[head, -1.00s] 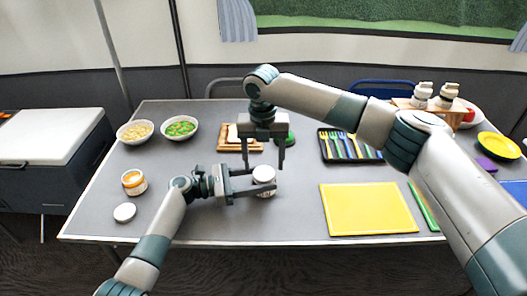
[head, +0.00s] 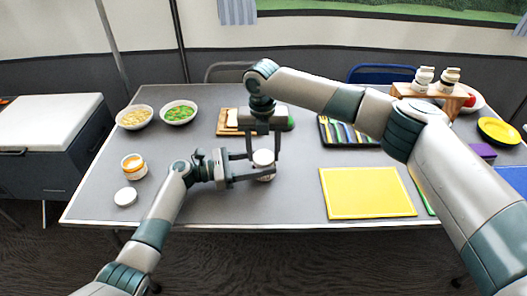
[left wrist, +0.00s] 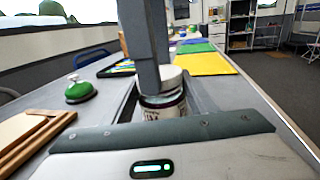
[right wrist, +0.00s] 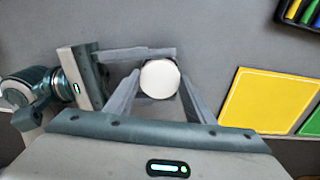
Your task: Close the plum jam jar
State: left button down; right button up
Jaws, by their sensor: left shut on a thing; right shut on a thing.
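The plum jam jar (head: 265,174) stands upright near the table's front middle, between the fingers of my left gripper (head: 262,175), which is shut on its body from the left. A white lid (head: 263,157) sits on top of the jar; I cannot tell how tightly. My right gripper (head: 263,156) points down from above, its fingers shut on the lid's two sides. The lid shows as a white disc in the right wrist view (right wrist: 160,79). In the left wrist view the jar (left wrist: 165,105) shows a dark band and label, partly hidden by a finger.
Two food bowls (head: 179,112), a bread board (head: 227,128), a green bell (head: 290,123) and a cutlery tray (head: 345,142) stand behind. A yellow mat (head: 367,192) lies right.

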jog(key=shift+m, duration=1.7)
jog(key=o, duration=1.2)
jog(key=shift+r, duration=2.25)
jog(key=shift+r, duration=0.1)
jog(key=shift+c, duration=0.5)
jog(key=shift+r+n, duration=1.65)
jog(key=shift+n, duration=0.05)
